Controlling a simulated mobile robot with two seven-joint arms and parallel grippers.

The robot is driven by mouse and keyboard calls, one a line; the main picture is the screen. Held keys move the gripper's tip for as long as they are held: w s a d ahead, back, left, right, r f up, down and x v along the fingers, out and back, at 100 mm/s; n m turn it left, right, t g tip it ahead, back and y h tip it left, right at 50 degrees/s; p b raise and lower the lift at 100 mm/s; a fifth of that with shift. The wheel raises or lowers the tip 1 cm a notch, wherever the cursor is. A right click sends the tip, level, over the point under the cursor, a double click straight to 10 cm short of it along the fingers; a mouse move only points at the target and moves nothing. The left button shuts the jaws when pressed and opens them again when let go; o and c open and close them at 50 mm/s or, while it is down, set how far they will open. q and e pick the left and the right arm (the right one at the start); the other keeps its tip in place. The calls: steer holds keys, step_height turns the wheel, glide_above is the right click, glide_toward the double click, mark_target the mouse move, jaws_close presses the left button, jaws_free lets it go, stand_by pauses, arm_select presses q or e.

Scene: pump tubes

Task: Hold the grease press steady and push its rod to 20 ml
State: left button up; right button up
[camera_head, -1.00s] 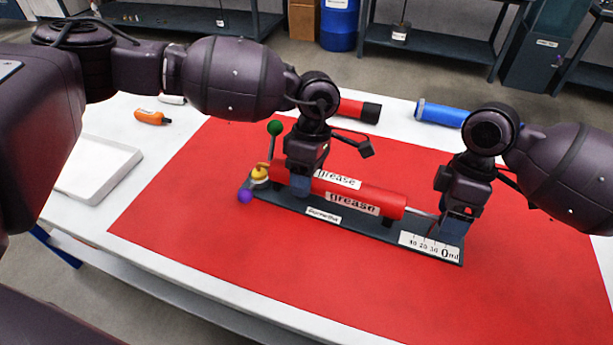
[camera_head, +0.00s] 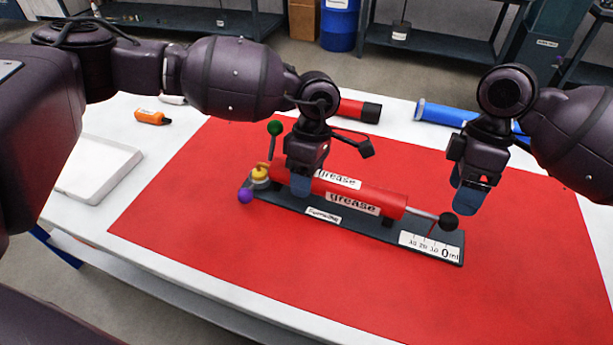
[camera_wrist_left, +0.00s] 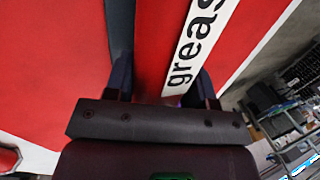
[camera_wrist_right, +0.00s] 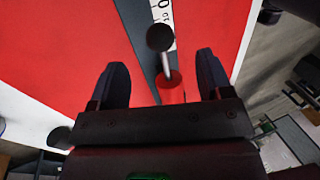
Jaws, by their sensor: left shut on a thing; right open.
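The grease press is a red cylinder (camera_head: 385,202) labelled "grease", lying on a dark base (camera_head: 380,232). My left gripper (camera_head: 300,187) is shut on the cylinder near its left end; the label shows between the fingers in the left wrist view (camera_wrist_left: 190,50). A thin metal rod (camera_head: 424,214) sticks out of the right end and carries a black knob (camera_head: 448,222). A white ml scale (camera_head: 430,245) lies below the rod; its exact reading is too small to tell. My right gripper (camera_head: 468,195) is open and empty, above the knob. The right wrist view shows the knob (camera_wrist_right: 160,38) beyond the fingers.
The press has green (camera_head: 275,128), yellow (camera_head: 259,173) and purple (camera_head: 245,196) knobs at its left end. A red tube (camera_head: 360,110) and a blue tube (camera_head: 445,114) lie behind. A white tray (camera_head: 98,168) and an orange bottle (camera_head: 152,117) are left. The red mat (camera_head: 250,275) in front is clear.

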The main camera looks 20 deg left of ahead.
arm_select(q)
steer(key=o, duration=1.1)
steer(key=v, duration=1.2)
